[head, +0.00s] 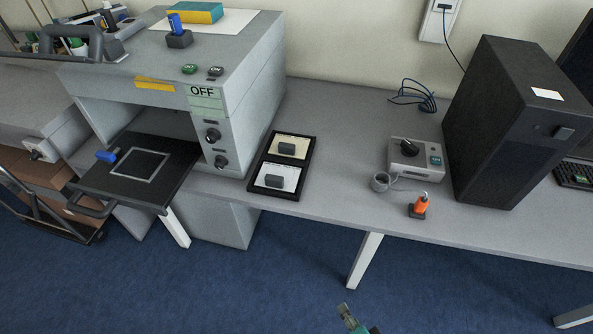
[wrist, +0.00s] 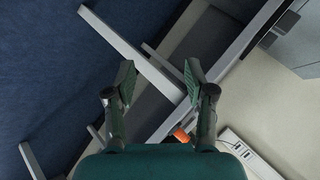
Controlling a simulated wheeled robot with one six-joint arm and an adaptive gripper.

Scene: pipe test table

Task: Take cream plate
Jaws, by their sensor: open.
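The cream plate (head: 301,147) lies in the far slot of a black two-slot tray (head: 257,167) on the table, with a dark block-shaped grip on top. A whiter plate (head: 289,184) with a similar grip lies in the near slot. My gripper (head: 345,311) shows only in part at the bottom edge of the head view, over the blue floor, well apart from and nearer than the tray. In the wrist view my gripper (wrist: 160,80) has its two green-padded fingers spread, with nothing between them. I cannot make out the cream plate in the wrist view.
A grey press-like machine (head: 235,85) marked OFF stands left of the tray, its black drawer (head: 185,165) pulled out. The tabletop (head: 340,150) between is clear.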

